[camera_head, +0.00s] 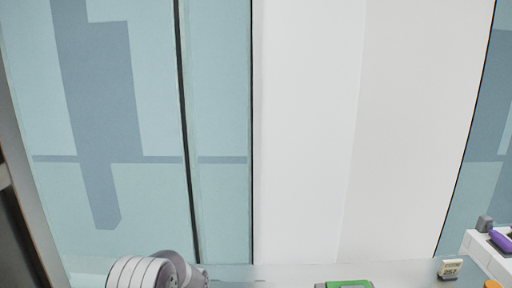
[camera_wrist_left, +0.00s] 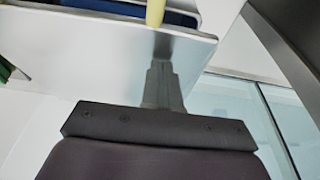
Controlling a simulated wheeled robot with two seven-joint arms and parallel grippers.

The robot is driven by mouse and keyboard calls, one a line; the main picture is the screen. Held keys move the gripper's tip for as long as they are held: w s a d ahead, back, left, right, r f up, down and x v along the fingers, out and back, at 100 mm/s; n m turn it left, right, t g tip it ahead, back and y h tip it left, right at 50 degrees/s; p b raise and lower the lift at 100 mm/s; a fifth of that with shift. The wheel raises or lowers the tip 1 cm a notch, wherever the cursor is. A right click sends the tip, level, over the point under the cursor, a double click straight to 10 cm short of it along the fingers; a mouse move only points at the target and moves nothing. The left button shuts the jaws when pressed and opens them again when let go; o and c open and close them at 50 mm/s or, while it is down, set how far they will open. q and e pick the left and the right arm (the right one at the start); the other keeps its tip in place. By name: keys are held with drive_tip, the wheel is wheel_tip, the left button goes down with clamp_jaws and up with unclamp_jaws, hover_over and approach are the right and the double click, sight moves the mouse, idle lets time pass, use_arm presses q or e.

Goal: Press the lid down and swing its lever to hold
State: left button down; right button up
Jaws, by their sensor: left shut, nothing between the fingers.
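I cannot identify the lid or its lever for certain in either view. My left gripper (camera_wrist_left: 162,68) is shut and empty in the left wrist view. Its fingertips are in front of a pale flat panel (camera_wrist_left: 100,35), and I cannot tell whether they touch it. A yellow rod-like piece (camera_wrist_left: 155,12) and a dark blue surface (camera_wrist_left: 180,18) show beyond the panel's upper edge. In the head view only part of my left arm shows at the bottom left, and its gripper is out of frame. My right gripper is in neither view.
In the head view, a green object (camera_head: 348,284) is cut off at the bottom edge. A small pale device (camera_head: 450,268) is right of it. A white container (camera_head: 484,257) with a purple item (camera_head: 501,241) stands far right. Glass panels and a white wall fill the background.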

use_arm(q)
drive_tip(key=shift+s+b+x, duration=0.2)
drive_tip(key=shift+b+x, duration=0.4)
drive_tip(key=shift+x, duration=0.25)
drive_tip(key=shift+s+b+x, duration=0.2)
drive_tip(key=shift+b+x, duration=0.4)
drive_tip(key=shift+x, duration=0.3)
drive_tip(key=shift+s+f, duration=0.1)
drive_tip(key=shift+f, duration=0.05)
